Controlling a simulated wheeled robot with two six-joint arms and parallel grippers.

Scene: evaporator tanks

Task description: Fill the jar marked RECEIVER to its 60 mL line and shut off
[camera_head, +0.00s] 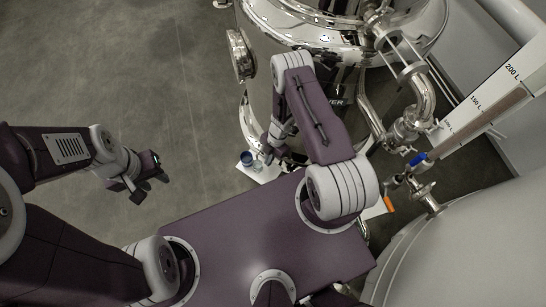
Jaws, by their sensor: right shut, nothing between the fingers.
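A small jar with a blue part (246,158) stands on a white plate (263,174) at the foot of the shiny steel tank (285,70). A second small clear shape seems to stand beside it; I cannot read any mark or fill level. The tank's label (337,102) shows only "VER", the rest hidden by my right arm. My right gripper (285,158) is shut and empty, just right of the jar, partly hidden by my arm. My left gripper (127,191) hangs over bare floor at left, apart from everything; its finger gap is unclear.
Steel pipework (408,126) with a blue-handled valve (418,159) stands at right. An orange handle (389,204) sits below it. A litre scale (490,103) runs along the right side, above a large pale tank (470,255). The grey floor at left is clear.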

